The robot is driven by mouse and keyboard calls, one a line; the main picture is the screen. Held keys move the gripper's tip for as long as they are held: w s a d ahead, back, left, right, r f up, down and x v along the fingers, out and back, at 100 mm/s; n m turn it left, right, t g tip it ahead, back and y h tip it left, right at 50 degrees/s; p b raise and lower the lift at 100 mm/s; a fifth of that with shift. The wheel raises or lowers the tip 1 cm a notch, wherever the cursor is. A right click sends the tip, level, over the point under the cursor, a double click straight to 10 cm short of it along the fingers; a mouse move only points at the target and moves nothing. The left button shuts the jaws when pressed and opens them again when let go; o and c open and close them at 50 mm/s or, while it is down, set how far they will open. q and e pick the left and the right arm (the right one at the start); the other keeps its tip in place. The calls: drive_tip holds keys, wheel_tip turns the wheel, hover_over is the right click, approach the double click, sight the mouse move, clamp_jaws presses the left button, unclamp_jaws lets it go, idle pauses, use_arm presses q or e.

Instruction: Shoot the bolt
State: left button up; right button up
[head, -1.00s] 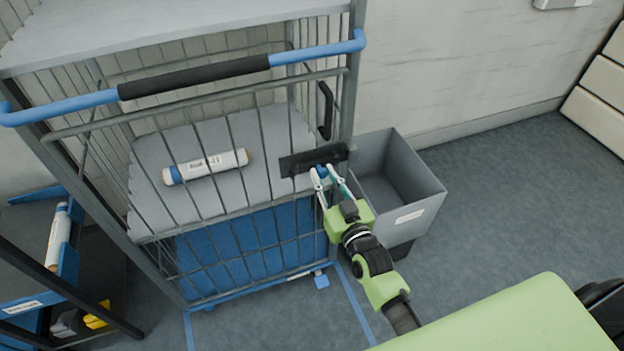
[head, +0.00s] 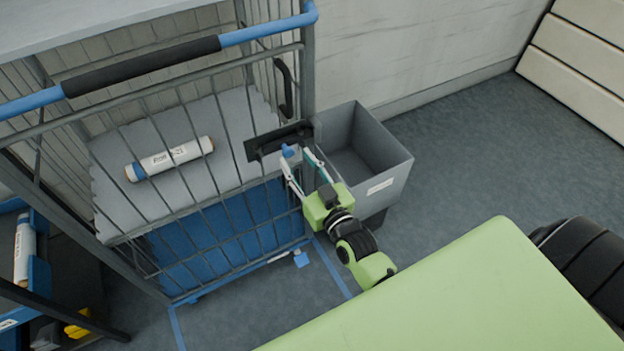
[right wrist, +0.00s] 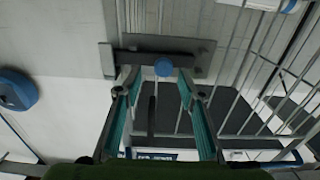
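The bolt is a dark housing (head: 262,146) on the right edge of the cage trolley's front gate, with a blue knob (head: 288,151). In the right wrist view the dark bar (right wrist: 135,57) runs across, and the blue knob (right wrist: 163,67) sits in front of it. My right gripper (head: 295,156) is at the knob from the front. Its fingers are apart, one on each side of the knob in the right wrist view (right wrist: 160,80), with gaps showing. The knob lies near the fingertips; how deep between them I cannot tell. My left gripper is out of view.
The trolley has a blue handlebar with a black grip (head: 140,66). A labelled roll (head: 170,158) lies on its grey shelf. A grey bin (head: 393,172) stands close right of the bolt. Another rack (head: 40,268) is at lower left. Open floor lies to the right.

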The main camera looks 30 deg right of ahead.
drive_tip(key=s, duration=0.9)
drive_tip(key=shift+d, duration=0.2)
drive_tip(key=shift+w, duration=0.1)
drive_tip(key=s+a+f+n+g, duration=0.1)
drive_tip(key=s+f+g, duration=0.35)
drive_tip(key=f, duration=1.05)
drive_tip(key=s+a+f+g, duration=0.1)
drive_tip(key=s+f+g, duration=0.3)
drive_tip(key=f, duration=1.1)
drive_tip(key=s+d+f+g, duration=0.1)
drive_tip(key=s+f+g, duration=0.3)
drive_tip(key=s+f, duration=0.6)
drive_tip(key=s+d+f+n+g, duration=0.1)
drive_tip(key=s+f+g, duration=0.3)
drive_tip(key=s+f, duration=0.6)
drive_tip(key=s, duration=0.9)
drive_tip(key=shift+s+d+f+h, duration=0.25)
drive_tip(key=shift+d+f+h, duration=0.05)
drive_tip(key=shift+d, duration=0.1)
drive_tip(key=shift+g, duration=0.25)
